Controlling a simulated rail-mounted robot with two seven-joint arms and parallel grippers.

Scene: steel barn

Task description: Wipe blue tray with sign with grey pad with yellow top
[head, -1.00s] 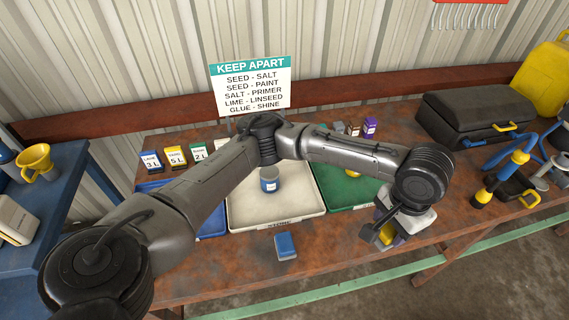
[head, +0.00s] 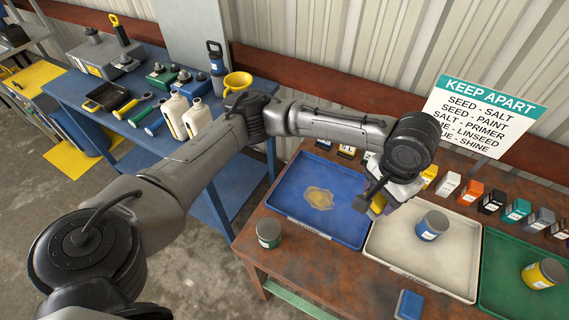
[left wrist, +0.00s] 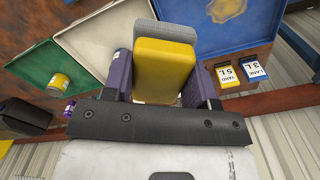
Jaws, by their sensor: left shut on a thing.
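The blue tray (head: 283,200) lies on the rusty bench with a small label sign on its front edge. A tan stain (head: 319,198) is on its floor. The tray (left wrist: 192,38) and the stain (left wrist: 226,9) also show in the left wrist view. My left gripper (head: 380,204) is above the border between the blue and white trays. It is shut on the grey pad with yellow top (left wrist: 164,66), one finger on each side. In the head view the pad is mostly hidden by the gripper. My right gripper is out of view.
The white tray (head: 397,254) holds a blue-labelled can (head: 432,225). The green tray (head: 500,290) holds a yellow can (head: 543,273). A dark can (head: 269,233) stands at the blue tray's front left corner. Small boxes and a KEEP APART sign (head: 487,112) stand behind.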

